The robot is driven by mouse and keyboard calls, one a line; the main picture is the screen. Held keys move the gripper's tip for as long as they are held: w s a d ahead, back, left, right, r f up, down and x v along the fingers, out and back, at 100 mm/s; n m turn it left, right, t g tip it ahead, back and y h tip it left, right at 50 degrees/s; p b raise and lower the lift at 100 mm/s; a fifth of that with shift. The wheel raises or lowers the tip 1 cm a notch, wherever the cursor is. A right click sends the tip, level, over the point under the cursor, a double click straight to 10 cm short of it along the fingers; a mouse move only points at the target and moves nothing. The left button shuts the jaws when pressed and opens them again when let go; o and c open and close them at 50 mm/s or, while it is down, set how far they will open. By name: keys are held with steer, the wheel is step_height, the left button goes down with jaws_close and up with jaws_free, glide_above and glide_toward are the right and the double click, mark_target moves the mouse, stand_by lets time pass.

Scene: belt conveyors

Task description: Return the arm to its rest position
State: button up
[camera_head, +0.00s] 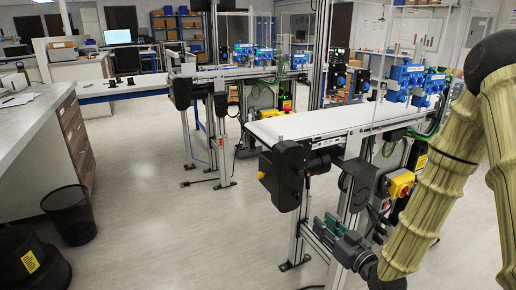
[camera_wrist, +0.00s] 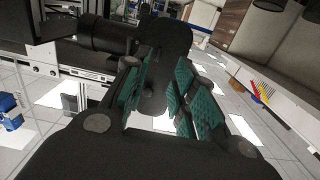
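My arm (camera_head: 440,170), with pale olive-yellow links, comes down the right side of the head view and bends at a dark wrist joint. My gripper (camera_head: 322,228) is at its low end, in front of the near conveyor's legs and below its belt. In the wrist view my gripper (camera_wrist: 164,92) has teal ribbed pads standing apart. Floor and a dark rounded part (camera_wrist: 166,45) show between them, and I see nothing held. I cannot tell whether the fingers touch the conveyor frame.
The near conveyor (camera_head: 320,122) has a black motor unit (camera_head: 285,175) at its end, close to my gripper. A second conveyor (camera_head: 225,73) stands behind. At left are a counter (camera_head: 30,125), a waste bin (camera_head: 70,215) and a black stool-like object (camera_head: 30,262). The middle floor is clear.

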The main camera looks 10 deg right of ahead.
steer(key=s+a+f+m+g+h+p, duration=0.1)
steer(key=s+a+f+g+h+p, duration=0.2)
steer(key=s+f, duration=0.5)
steer(key=s+f+m+g+h+p, duration=0.1)
steer(key=s+f+g+p, duration=0.2)
steer(key=s+f+g, duration=0.5)
steer(key=s+f+m+g+h+p, duration=0.1)
steer(key=s+f, duration=0.4)
steer(key=s, duration=0.5)
steer(key=s+a+f+m+g+h+p, duration=0.1)
steer(key=s+f+g+p, duration=0.2)
steer(key=s, duration=0.7)
steer(key=shift+s+f+g+p, duration=0.3)
steer(key=shift+f+g, duration=0.5)
steer(key=shift+f, duration=0.05)
steer(key=shift+a, duration=0.1)
